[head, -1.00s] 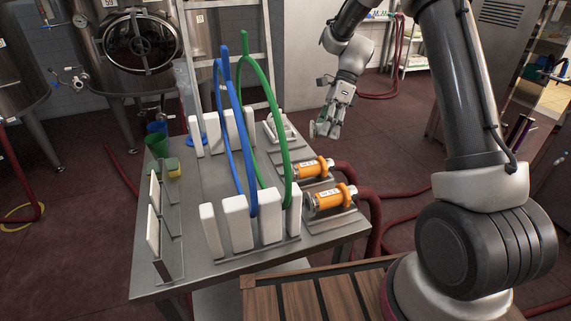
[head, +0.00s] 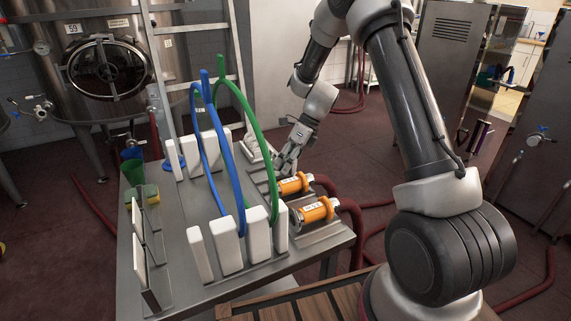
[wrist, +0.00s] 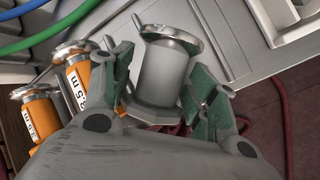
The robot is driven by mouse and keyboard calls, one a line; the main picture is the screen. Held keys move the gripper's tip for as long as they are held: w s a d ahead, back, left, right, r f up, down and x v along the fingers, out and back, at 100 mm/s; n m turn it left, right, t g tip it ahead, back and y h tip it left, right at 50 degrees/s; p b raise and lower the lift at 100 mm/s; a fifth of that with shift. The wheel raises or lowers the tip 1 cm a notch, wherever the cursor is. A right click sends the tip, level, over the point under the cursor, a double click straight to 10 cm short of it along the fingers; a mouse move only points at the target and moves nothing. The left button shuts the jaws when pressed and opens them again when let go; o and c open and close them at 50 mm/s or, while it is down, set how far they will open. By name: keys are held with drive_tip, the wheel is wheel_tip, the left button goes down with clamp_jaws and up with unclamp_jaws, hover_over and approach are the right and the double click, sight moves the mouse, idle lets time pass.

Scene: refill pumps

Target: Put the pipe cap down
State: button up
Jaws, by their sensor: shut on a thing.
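The pipe cap (wrist: 166,75) is a grey metal cylinder with a wide shiny flange, seen in the wrist view between the green-padded fingers of my gripper (wrist: 158,95). My gripper is shut on it. In the head view my gripper (head: 287,165) is over the far right part of the metal table (head: 190,275), just beyond the orange pumps. The cap is too small and covered to make out in the head view. I cannot tell whether it touches the table.
Blue (head: 226,165) and green (head: 262,135) hoses arch over white upright blocks (head: 225,243). A white tray (wrist: 288,14) with slots lies beyond the cap in the wrist view.

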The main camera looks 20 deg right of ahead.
drive_tip(key=o, duration=1.2)
drive_tip(key=shift+f, duration=0.1)
